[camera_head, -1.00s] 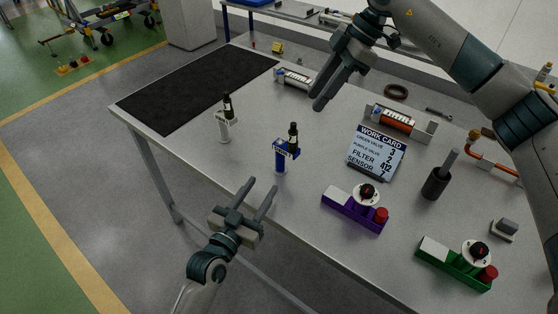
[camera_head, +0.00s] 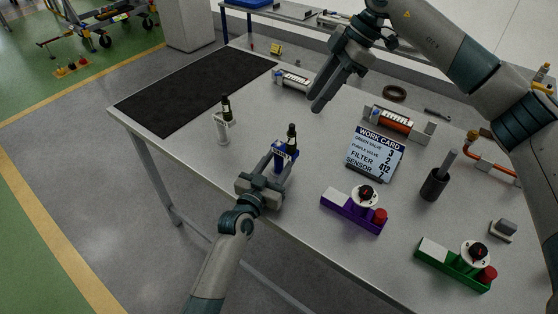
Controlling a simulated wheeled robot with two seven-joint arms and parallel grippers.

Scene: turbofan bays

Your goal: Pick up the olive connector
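Two dark connectors, olive to black, stand upright: one (camera_head: 291,137) in a blue holder (camera_head: 287,150), the other (camera_head: 227,107) in a white holder (camera_head: 222,128). I cannot tell by colour which one is the olive connector. My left gripper (camera_head: 282,160) is open at the blue holder, its fingers reaching to either side of it, below the connector's dark top. It hides the holder's lower part; contact cannot be made out. My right gripper (camera_head: 316,103) is open and empty above the table, behind the blue holder.
A work card (camera_head: 375,153) stands mid-table. A purple valve block (camera_head: 352,211), a green valve block (camera_head: 452,265) and a black cup (camera_head: 433,185) with a grey-handled tool are to the right. A black mat (camera_head: 195,90) lies at the back left. The left front edge is clear.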

